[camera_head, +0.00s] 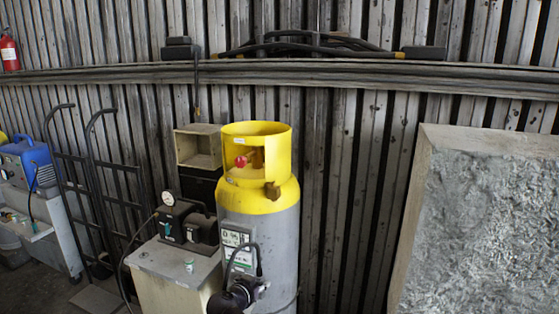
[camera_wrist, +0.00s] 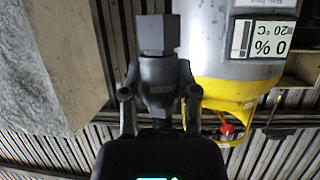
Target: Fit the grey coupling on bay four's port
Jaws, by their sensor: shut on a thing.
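In the wrist view my gripper (camera_wrist: 160,98) is shut on the dark grey coupling (camera_wrist: 159,72). One finger presses each side of its rounded body, and its square block end points away from the gripper. The coupling appears clear of other things. No port marked as bay four can be made out in either view. In the head view a dark shape with a black cable is at the bottom, in front of the gas cylinder; it looks like part of my arm, and the coupling cannot be made out there.
The grey gas cylinder (camera_head: 257,220) has a yellow collar (camera_head: 240,140) and red valve knob (camera_head: 240,161); it also shows upside down in the wrist view (camera_wrist: 205,45). A gauge unit (camera_head: 187,222) sits on a cabinet (camera_head: 165,262) beside it. A rough slab (camera_head: 495,220) leans right.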

